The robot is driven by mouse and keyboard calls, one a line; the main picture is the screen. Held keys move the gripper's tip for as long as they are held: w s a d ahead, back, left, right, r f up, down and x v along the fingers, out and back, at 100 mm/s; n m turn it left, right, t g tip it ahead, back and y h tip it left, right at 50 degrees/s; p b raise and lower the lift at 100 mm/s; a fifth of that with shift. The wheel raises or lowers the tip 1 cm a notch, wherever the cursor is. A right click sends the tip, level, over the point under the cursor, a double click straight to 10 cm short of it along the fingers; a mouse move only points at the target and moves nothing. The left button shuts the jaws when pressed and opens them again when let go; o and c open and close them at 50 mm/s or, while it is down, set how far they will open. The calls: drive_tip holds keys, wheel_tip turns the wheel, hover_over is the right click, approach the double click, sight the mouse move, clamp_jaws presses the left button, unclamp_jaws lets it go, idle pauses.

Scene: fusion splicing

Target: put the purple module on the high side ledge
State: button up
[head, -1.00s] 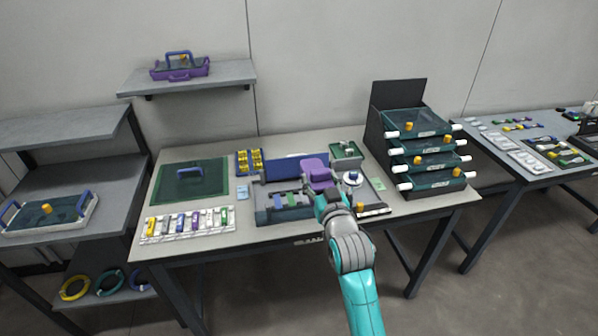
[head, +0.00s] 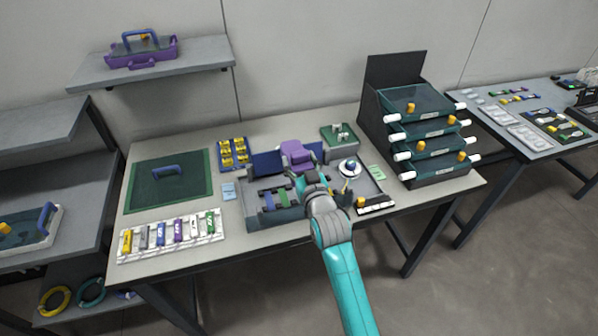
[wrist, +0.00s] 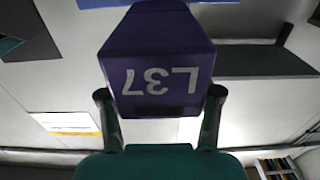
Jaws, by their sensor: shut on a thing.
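The purple module (head: 297,154) is held above the grey splicing station (head: 258,217) in the middle of the bench. In the wrist view the module (wrist: 157,48) fills the upper middle, with an upside-down "L37" label. My gripper (wrist: 160,98) is shut on it, one finger at each side of its near end. In the head view my gripper (head: 308,178) partly hides behind my arm. A grey wall ledge (head: 205,70) is high at the upper left; a purple tray (head: 165,52) with a blue handle stands on it, and its right part is bare.
A rack of green drawers (head: 425,140) stands right of the station. A grey shelf unit (head: 40,128) stands at far left.

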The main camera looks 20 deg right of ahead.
drive_tip(key=shift+f, duration=1.9)
drive_tip(key=shift+f, duration=0.6)
drive_tip(key=o, duration=1.3)
drive_tip(key=shift+f, duration=0.1)
drive_tip(key=shift+s, duration=0.1)
drive_tip(key=shift+r, duration=0.65)
drive_tip(key=s, duration=1.2)
